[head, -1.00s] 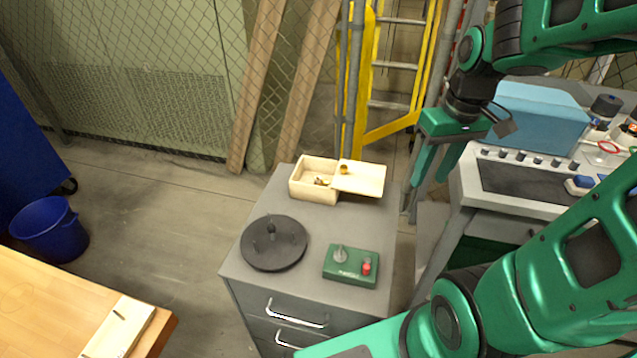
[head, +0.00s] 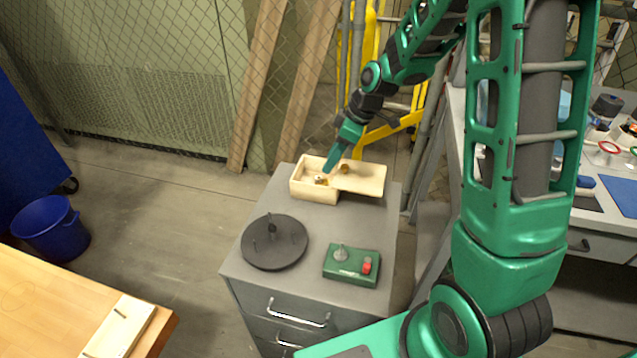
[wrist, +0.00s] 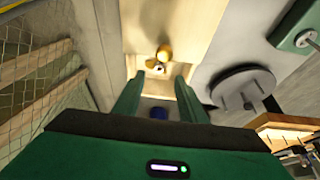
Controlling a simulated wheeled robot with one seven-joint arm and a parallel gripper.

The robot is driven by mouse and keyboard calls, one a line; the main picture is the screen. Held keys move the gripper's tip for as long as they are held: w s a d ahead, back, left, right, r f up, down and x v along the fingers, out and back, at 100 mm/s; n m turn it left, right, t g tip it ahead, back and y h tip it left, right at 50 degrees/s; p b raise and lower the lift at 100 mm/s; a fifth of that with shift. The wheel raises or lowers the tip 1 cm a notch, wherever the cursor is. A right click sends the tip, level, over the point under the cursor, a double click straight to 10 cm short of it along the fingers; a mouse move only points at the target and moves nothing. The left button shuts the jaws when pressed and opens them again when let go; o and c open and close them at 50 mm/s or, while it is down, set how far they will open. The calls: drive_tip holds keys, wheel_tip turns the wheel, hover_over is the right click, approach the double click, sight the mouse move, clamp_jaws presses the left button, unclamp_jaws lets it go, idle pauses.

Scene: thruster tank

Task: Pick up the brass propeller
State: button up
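The brass propeller (head: 320,181) lies in the open part of a pale wooden box (head: 314,195) on the grey drawer cabinet. It is small and partly hidden by the box walls. In the wrist view the propeller (wrist: 152,63) shows just beyond the fingertips, close to the brass knob (wrist: 165,52) of the lid. My gripper (head: 330,167) hangs over the box, fingers pointing down. In the wrist view my gripper (wrist: 158,80) has its two green fingers apart, with nothing held between them.
The box lid (head: 362,182) is slid to the right, with its knob (head: 344,169) on top. A dark round plate with pegs (head: 274,258) and a green control box (head: 352,265) stand nearer on the cabinet (head: 310,290). A yellow ladder (head: 388,128) stands behind.

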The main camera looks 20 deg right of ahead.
sight(317, 183)
drive_tip(key=shift+x, duration=3.85)
drive_tip(key=shift+c, duration=0.4)
clamp_jaws()
